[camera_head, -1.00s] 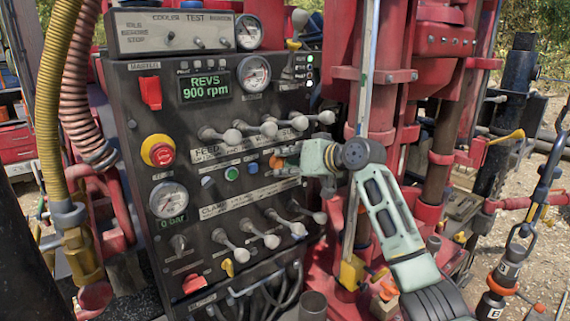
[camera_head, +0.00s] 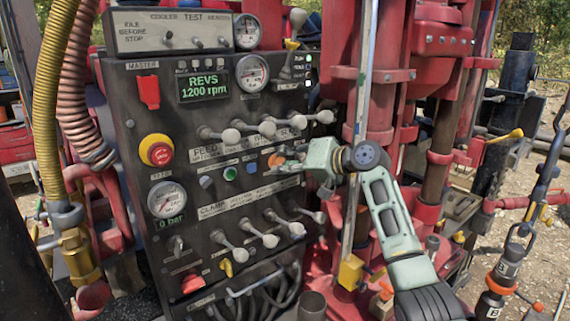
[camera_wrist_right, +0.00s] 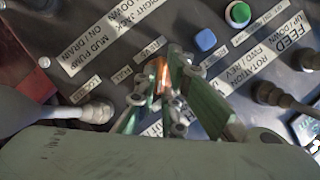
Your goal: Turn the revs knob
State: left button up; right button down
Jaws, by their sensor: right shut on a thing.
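The revs knob (camera_head: 276,160) is a small orange knob on the black control panel (camera_head: 139,205), right of the green and blue buttons. My right gripper (camera_head: 284,165) is at the panel, shut on the knob. In the right wrist view the orange knob (camera_wrist_right: 160,70) shows between the two fingertips (camera_wrist_right: 160,90), which partly hide it. The display (camera_head: 205,86) at the panel's top reads REVS 1200 rpm. My left gripper is not in view.
A row of levers (camera_head: 268,128) sits above the knob and another row (camera_head: 271,241) below it. A red emergency button (camera_head: 160,154) is at the left. Red machine columns (camera_head: 375,100) stand close behind my right arm. Hoses hang at the far left.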

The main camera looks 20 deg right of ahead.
jog(key=c, duration=1.9)
grip_release()
jog(key=shift+o, duration=0.2)
jog(key=v, duration=1.2)
jog(key=shift+d, duration=0.1)
